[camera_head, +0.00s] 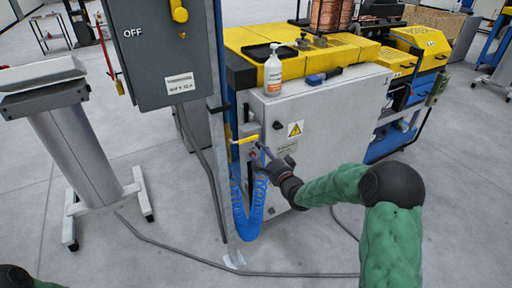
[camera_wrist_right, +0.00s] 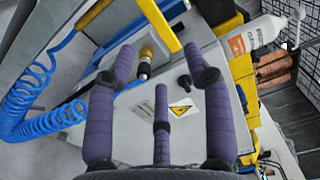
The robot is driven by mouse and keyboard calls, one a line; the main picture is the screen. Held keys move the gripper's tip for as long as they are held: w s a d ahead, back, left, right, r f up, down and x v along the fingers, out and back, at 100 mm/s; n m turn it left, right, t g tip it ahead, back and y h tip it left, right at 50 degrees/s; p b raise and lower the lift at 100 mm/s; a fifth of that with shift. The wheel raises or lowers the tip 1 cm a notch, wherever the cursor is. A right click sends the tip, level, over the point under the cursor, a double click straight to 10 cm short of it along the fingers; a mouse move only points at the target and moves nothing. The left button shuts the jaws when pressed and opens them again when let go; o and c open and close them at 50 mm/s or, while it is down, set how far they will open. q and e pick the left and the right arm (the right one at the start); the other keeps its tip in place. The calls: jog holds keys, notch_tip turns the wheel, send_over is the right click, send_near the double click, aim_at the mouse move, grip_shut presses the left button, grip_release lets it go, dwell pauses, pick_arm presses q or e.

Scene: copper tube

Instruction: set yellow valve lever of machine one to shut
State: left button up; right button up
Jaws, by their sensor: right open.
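My right gripper (camera_head: 264,160) is just below and right of the lever in the head view, fingers toward the post. In the right wrist view its purple fingers (camera_wrist_right: 163,75) are spread, with nothing between them. I cannot tell whether any finger touches the lever. My left gripper is out of view.
A coiled blue hose (camera_head: 250,212) hangs below the lever. A grey control box (camera_head: 165,55) is at upper left. A cable (camera_head: 190,258) runs over otherwise clear floor.

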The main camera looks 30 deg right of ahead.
jog(key=shift+s, duration=2.1)
jog(key=shift+f, duration=0.1)
jog(key=s+a+f+n+g+y, duration=0.1)
jog(key=s+a+f+n+g, duration=0.2)
jog(key=f, duration=0.5)
jog(key=s+a+f+n+g, duration=0.1)
jog(key=a+f+g, duration=0.1)
jog(key=a+f, duration=0.5)
jog(key=s+a+f+n+g+y, duration=0.1)
jog(key=s+a+f+n+g, duration=0.15)
jog(key=f, duration=0.65)
jog(key=s+a+f+n+g, duration=0.4)
jog(key=s+a+f+g, duration=0.1)
jog(key=s, duration=0.6)
jog(key=s+a+f+n+g+y+p, duration=0.1)
jog(key=s+a+f+n+g, duration=0.4)
jog(key=s+a+f, duration=0.3)
jog(key=s, duration=0.3)
jog(key=shift+s+a+f, duration=0.15)
jog(key=shift+s+a, duration=0.15)
jog(key=shift+s, duration=0.05)
